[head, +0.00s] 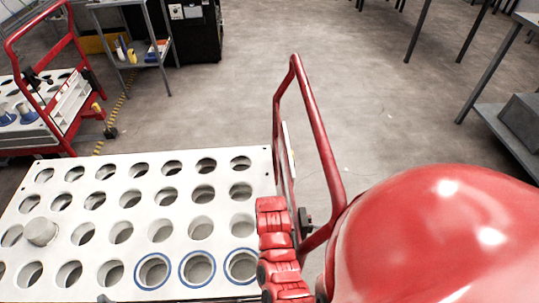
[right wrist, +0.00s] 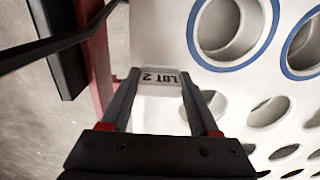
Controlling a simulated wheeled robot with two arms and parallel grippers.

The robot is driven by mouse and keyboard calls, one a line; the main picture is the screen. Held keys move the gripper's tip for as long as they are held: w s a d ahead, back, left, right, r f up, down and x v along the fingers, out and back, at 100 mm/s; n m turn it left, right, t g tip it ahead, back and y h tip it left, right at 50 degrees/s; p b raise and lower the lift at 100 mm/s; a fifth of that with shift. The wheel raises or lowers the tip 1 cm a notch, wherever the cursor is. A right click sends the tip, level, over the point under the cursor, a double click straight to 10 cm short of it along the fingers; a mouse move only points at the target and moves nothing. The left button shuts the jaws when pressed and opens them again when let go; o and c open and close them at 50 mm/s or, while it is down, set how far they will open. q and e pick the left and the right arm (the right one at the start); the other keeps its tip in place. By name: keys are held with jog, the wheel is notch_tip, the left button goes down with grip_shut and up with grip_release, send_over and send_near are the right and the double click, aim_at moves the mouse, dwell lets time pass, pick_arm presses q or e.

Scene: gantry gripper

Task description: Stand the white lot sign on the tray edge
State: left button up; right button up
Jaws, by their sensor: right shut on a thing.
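The white lot sign (right wrist: 160,80), marked "LOT 2", sits between the fingers of my right gripper (right wrist: 160,76) in the right wrist view. The gripper is shut on it. The sign is close to the tray's edge in that view; whether it touches the tray I cannot tell. The white tray (head: 222,178) has rows of round holes and fills the lower left of the head view. It also shows in the right wrist view (right wrist: 206,82). I cannot make out the sign in the head view. My left gripper is not in view.
A red cart handle (head: 316,120) rises at the tray's right side. Blue rings (head: 197,252) circle several front holes. A grey cylinder (head: 41,232) stands in a hole at left. Another red cart (head: 62,110), a shelf (head: 140,62) and grey tables stand farther back.

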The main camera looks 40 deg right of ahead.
jog(key=shift+f, duration=1.85)
jog(key=shift+f, duration=0.2)
jog(key=o, duration=1.3)
jog(key=shift+r, duration=0.1)
